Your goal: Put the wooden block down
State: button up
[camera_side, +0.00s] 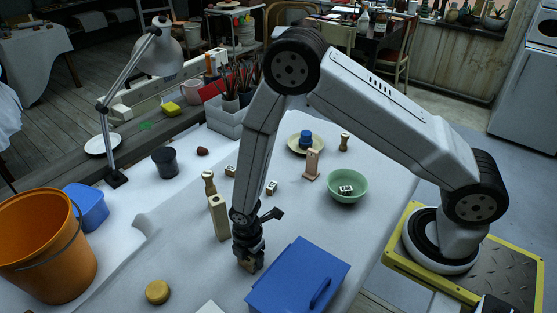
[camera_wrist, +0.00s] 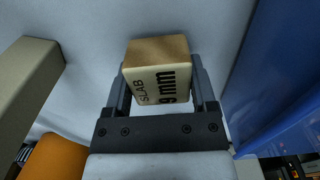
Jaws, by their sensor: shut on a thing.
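My gripper (camera_side: 249,260) is low over the white-covered table, just left of the blue box. In the wrist view my gripper (camera_wrist: 160,95) is shut on a wooden block (camera_wrist: 157,82), with a finger on either side. The block's pale face reads "SLAB 9 mm"; its other visible face is plain brown wood. In the side view only a small part of the block (camera_side: 253,267) shows under the fingers, close to the table. I cannot tell whether it touches the surface.
The blue box (camera_side: 300,275) stands close on the right. A tall beige block (camera_side: 218,220) stands behind to the left. A green bowl (camera_side: 347,197) holds a small marked block. A yellow round piece (camera_side: 158,291) and an orange bucket (camera_side: 45,250) are left; table between is clear.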

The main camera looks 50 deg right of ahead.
jog(key=shift+f, duration=0.3)
jog(key=shift+f, duration=0.15)
jog(key=o, duration=1.2)
jog(key=shift+c, duration=0.2)
notch_tip(320, 180, up, 12)
dwell(0.6)
